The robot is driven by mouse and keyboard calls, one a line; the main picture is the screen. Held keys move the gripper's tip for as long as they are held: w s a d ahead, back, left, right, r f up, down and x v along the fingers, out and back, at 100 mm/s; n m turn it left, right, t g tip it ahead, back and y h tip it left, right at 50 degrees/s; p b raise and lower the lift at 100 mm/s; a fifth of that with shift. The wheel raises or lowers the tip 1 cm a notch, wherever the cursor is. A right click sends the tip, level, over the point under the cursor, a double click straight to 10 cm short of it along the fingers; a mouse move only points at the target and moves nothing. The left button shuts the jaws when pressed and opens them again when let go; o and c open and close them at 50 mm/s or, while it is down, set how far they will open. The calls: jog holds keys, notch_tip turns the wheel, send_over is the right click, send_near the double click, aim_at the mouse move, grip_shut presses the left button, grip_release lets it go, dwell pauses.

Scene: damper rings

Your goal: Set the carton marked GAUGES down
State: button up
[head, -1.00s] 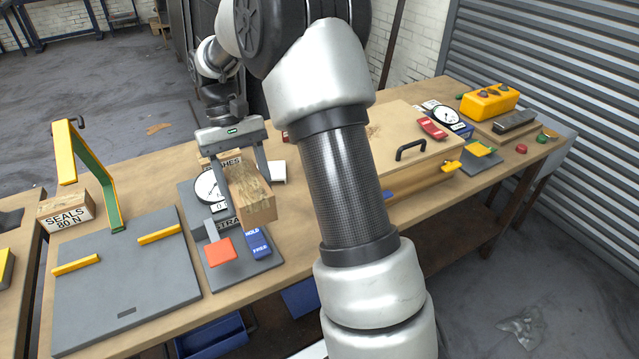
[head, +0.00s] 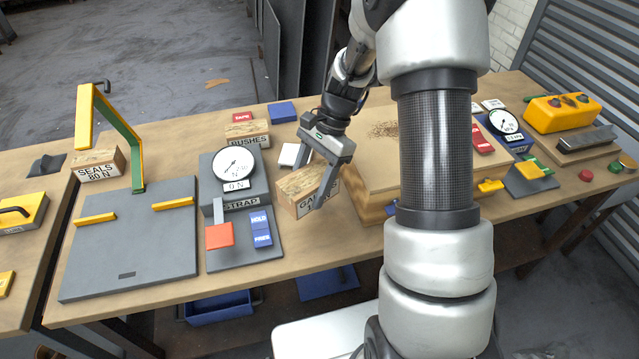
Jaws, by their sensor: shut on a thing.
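The carton marked GAUGES (head: 294,194) is a small wooden-looking block with a white label, partly covered by a finger. My gripper (head: 310,188) is shut on it, one finger on each side. The carton is slightly tilted in the picture and sits low, right of the STRAP gauge stand and left of the large wooden box. I cannot tell whether its underside touches the bench (head: 340,235).
The STRAP stand (head: 240,188) with dial and HOLD and FREE keys (head: 261,229) is close on the left. The BUSHES carton (head: 246,134) and a white block (head: 291,155) lie behind. The large wooden box (head: 375,180) is close on the right. Bare bench lies in front.

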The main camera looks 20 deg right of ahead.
jog(key=m, duration=0.1)
jog(key=d+f+m+t, duration=0.1)
jog(key=m, duration=0.1)
jog(key=f+m+t, duration=0.1)
jog(key=m, duration=0.1)
jog(key=shift+d, duration=0.35)
jog(key=shift+r+p, duration=0.1)
jog(key=shift+p, duration=0.2)
jog(key=shift+f+b, duration=1.75)
jog(key=shift+f, duration=0.8)
jog(key=shift+f, duration=0.1)
jog(key=shift+f+b, duration=0.5)
jog(key=shift+f, duration=0.2)
jog(key=shift+f, duration=0.2)
jog(key=o, duration=1.6)
jog(key=shift+s, duration=0.1)
jog(key=shift+o, duration=0.2)
jog(key=shift+d, duration=0.1)
jog(key=p+v, duration=0.2)
jog(key=v, duration=1.5)
jog(key=shift+d, duration=0.35)
